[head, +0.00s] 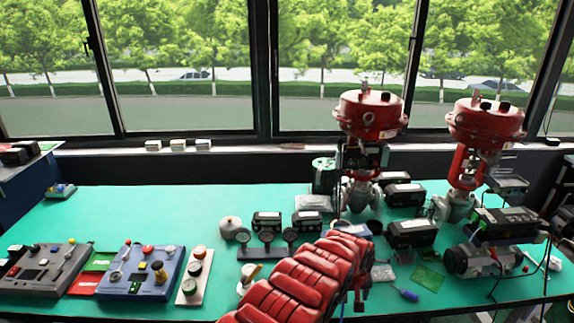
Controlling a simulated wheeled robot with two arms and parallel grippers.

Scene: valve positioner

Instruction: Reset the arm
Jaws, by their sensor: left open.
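My left arm, with its red segmented cover, comes up from the bottom middle of the head view. My left gripper (360,295) is at the end of it, above the front middle of the green table (130,212). Its jaws are open, and I see nothing held between them. The arm hides part of the table and of the items behind it. My right gripper is not in view.
Two red-topped valves (370,112) (487,120) stand at the back right, with black positioner units (411,233) around them. Control boxes (145,272) (42,270) stand at the front left. A blue-handled screwdriver (406,294) lies right of the gripper.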

